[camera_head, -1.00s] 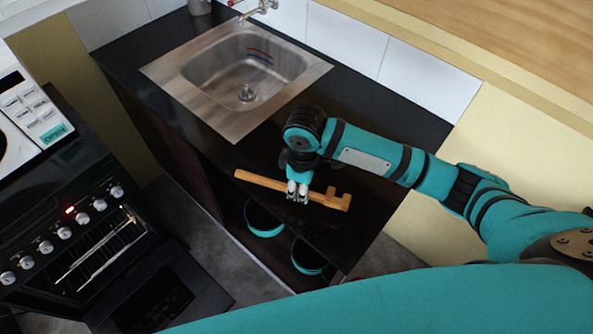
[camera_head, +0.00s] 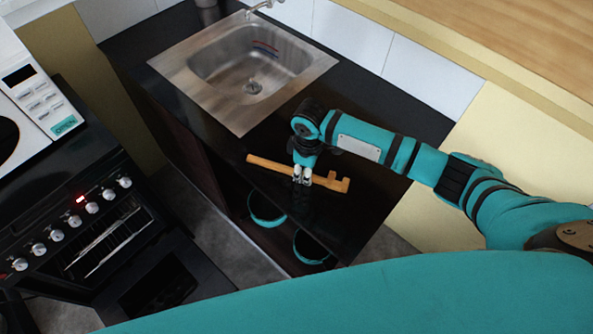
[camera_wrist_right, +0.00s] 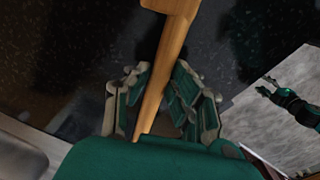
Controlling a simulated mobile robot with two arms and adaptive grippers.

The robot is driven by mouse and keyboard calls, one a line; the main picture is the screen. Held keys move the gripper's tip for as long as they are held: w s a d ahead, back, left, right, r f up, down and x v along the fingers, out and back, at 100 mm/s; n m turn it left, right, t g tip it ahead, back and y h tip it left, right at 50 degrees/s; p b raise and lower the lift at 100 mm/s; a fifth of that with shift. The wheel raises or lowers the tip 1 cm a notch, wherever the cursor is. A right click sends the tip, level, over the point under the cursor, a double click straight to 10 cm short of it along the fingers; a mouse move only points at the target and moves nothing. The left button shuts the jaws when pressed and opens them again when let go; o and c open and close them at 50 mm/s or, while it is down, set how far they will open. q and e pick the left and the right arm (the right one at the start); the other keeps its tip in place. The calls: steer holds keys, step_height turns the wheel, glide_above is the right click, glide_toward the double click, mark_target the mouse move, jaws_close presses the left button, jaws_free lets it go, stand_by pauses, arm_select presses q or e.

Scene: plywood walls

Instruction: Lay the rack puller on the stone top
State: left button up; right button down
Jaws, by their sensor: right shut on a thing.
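The rack puller (camera_head: 268,164) is a long light-wood stick with a notched end at the right. My right gripper (camera_head: 303,178) is shut on it near its middle and holds it level over the stone top. In the right wrist view the puller (camera_wrist_right: 170,55) runs between the fingers (camera_wrist_right: 160,100). The stone top (camera_head: 395,108) is the glossy black counter around the sink. I cannot tell whether the puller touches it. My left gripper (camera_wrist_right: 272,92) seems to show small at the right of the wrist view; its jaws are unclear.
A steel sink (camera_head: 250,80) with a tap is set in the counter behind the puller. Teal-rimmed bowls (camera_head: 267,212) sit in the open space under the counter's front edge. An oven (camera_head: 95,215) and microwave (camera_head: 35,105) stand at left. Bare stone lies right of my gripper.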

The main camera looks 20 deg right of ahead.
steer(key=shift+d+f, duration=0.1)
steer(key=shift+f, duration=0.1)
steer(key=c, duration=1.1)
jaws_free()
steer(key=shift+d, duration=0.1)
steer(key=shift+c, duration=0.2)
steer(key=shift+r, duration=0.2)
steer(key=shift+a+r, duration=0.2)
steer(key=shift+r, duration=0.1)
step_height(320, 180, up, 12)
steer(key=b, duration=0.3)
steer(key=shift+f, duration=0.2)
steer(key=shift+d, duration=0.1)
